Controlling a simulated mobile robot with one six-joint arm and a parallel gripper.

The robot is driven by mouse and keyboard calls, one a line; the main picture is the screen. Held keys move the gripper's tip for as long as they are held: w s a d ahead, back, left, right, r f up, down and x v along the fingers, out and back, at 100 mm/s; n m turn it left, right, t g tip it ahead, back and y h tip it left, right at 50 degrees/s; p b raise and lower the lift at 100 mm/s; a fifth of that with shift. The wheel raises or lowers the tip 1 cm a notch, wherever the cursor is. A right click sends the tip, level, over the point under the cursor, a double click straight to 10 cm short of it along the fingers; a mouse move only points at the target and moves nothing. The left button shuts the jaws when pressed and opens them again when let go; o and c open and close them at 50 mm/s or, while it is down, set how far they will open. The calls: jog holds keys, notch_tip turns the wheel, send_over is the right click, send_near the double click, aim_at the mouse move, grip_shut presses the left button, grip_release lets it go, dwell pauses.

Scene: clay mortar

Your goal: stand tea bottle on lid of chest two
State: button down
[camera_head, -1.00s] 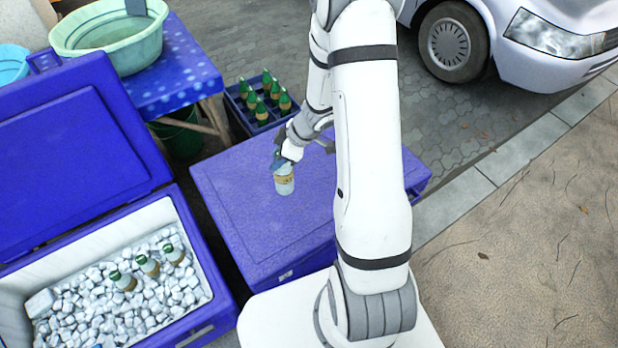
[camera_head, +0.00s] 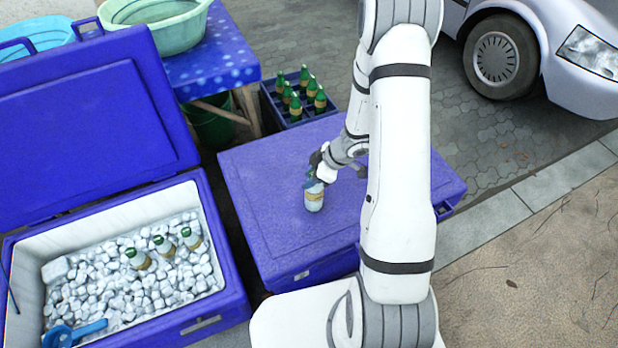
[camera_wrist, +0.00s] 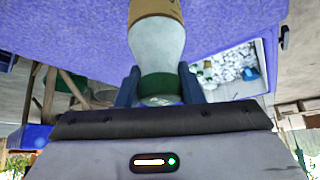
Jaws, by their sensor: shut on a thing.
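The tea bottle (camera_head: 314,197) is pale with a tan label band and stands upright at the closed blue lid (camera_head: 270,190) of the right-hand chest. My gripper (camera_head: 318,177) is shut on the bottle's neck from above. In the wrist view, my gripper (camera_wrist: 160,86) has one blue finger on each side of the green neck of the bottle (camera_wrist: 157,45). The bottle's base appears to be on or just above the lid; I cannot tell if it touches. My arm hides the right part of the lid.
An open blue chest (camera_head: 238,285) at left holds white ice, several green-capped bottles (camera_head: 163,245) and a blue scoop (camera_head: 75,333). A crate of green bottles (camera_head: 290,112) stands behind. A blue table (camera_head: 225,65) bears a green basin (camera_head: 160,30). A car (camera_head: 530,40) is at upper right.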

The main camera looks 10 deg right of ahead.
jog(key=c, duration=1)
grip_release()
jog(key=shift+o, duration=0.2)
